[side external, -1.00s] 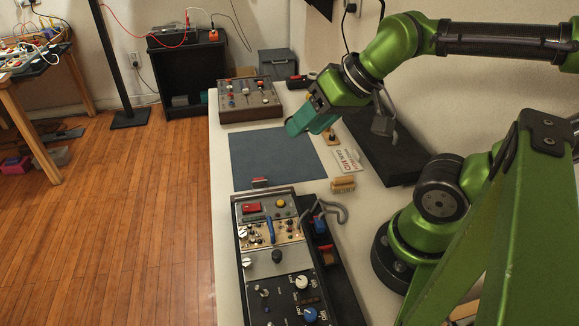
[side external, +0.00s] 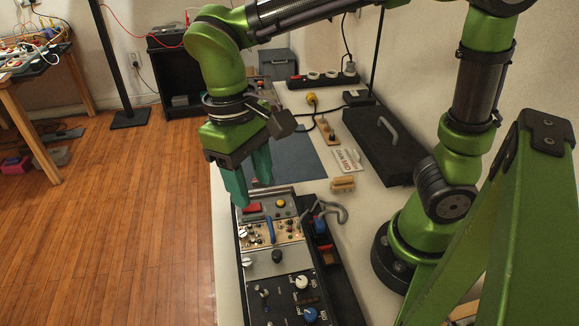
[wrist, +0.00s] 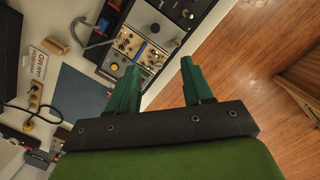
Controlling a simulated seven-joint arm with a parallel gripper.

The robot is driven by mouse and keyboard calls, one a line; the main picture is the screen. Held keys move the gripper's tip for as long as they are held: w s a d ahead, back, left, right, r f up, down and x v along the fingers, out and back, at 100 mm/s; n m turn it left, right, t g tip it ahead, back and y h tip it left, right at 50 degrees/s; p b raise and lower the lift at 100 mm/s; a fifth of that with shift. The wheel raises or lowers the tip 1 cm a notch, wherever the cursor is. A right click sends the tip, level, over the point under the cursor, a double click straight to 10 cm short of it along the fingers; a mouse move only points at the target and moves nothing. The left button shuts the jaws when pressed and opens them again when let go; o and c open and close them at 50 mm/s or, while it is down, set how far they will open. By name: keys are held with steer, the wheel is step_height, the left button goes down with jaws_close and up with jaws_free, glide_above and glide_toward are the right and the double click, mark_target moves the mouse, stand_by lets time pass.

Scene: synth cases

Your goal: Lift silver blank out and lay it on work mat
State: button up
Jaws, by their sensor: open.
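A black case (side external: 240,262) holds several panels on the white table. A plain silver panel with a black knob (side external: 262,265) sits in it, between a control panel with small knobs and a black panel; it also shows in the wrist view (wrist: 146,15). I cannot tell for sure that this is the silver blank. The blue-grey work mat (side external: 297,158) lies flat beyond the case, partly hidden by my gripper; it also shows in the wrist view (wrist: 88,92). My gripper (side external: 253,195) is open and empty, its teal fingers pointing down above the case's far left corner.
A power strip (side external: 322,79) is behind. The table's left edge is close by.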

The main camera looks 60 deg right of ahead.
glide_above(276, 252)
steer(key=w, duration=0.1)
steer(key=f, duration=1.1)
steer(key=shift+w+a, duration=0.2)
steer(key=shift+a, duration=0.2)
steer(key=f, duration=0.1)
steer(key=s+f, duration=0.1)
steer(key=f, duration=0.2)
steer(key=shift+s+d, duration=0.15)
steer(key=shift+d, duration=0.25)
steer(key=shift+f, duration=0.6)
jaws_close()
